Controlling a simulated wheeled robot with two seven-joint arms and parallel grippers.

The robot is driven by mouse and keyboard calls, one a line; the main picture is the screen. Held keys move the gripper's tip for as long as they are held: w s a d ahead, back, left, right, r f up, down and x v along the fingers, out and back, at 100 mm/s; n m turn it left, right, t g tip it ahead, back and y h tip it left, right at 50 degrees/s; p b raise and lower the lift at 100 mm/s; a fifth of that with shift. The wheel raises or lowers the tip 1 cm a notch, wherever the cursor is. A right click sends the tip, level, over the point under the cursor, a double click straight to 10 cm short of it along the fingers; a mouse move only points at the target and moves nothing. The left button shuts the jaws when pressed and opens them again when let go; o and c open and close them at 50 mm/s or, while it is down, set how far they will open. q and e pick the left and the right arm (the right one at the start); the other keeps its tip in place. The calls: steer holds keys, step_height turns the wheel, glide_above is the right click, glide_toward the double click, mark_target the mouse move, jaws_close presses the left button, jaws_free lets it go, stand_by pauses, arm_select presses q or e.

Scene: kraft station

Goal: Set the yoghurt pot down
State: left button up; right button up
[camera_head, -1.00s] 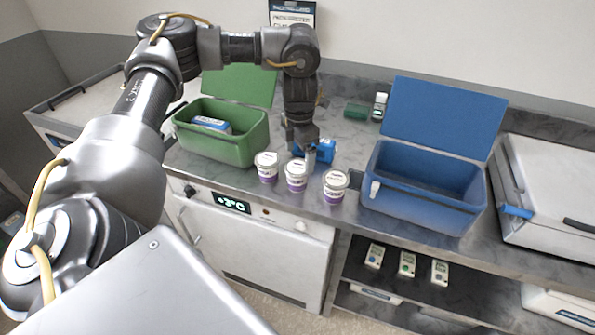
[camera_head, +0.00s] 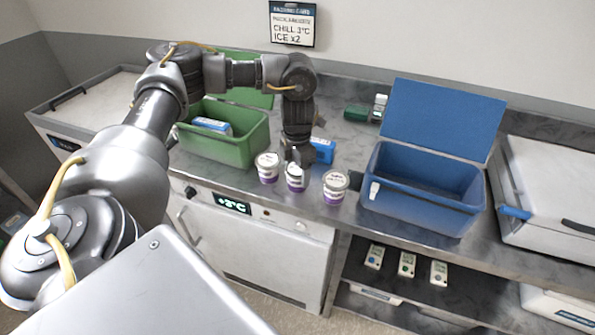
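Three white and purple yoghurt pots stand upright in a row at the counter's front edge: a left pot (camera_head: 267,168), a middle pot (camera_head: 295,184) and a right pot (camera_head: 335,187). My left gripper (camera_head: 296,166) points down at the middle pot and overlaps its lid. Its fingers are dark and small here, so I cannot tell whether they are open or closed on the pot. The middle pot appears to rest on the counter. My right gripper is out of view.
An open green cooler (camera_head: 245,150) holding a blue-white pack (camera_head: 212,125) stands left. A blue pack (camera_head: 323,150) lies behind the pots. An open blue cooler (camera_head: 415,208) stands right. A wall card (camera_head: 292,24) reads chill 3°C, ice x2.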

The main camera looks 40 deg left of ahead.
arm_select(q)
steer(key=c, duration=0.7)
steer(key=shift+o, duration=0.2)
steer(key=shift+r, duration=0.1)
steer(key=shift+w+r, duration=0.1)
steer(key=shift+r, duration=0.1)
step_height(320, 180, up, 2)
steer(key=shift+r, duration=0.15)
steer(key=s+d+r+b, duration=0.2)
steer(key=s+d+r, duration=0.6)
steer(key=s+r, duration=0.2)
steer(key=shift+s+d, duration=0.3)
steer(key=shift+s, duration=0.35)
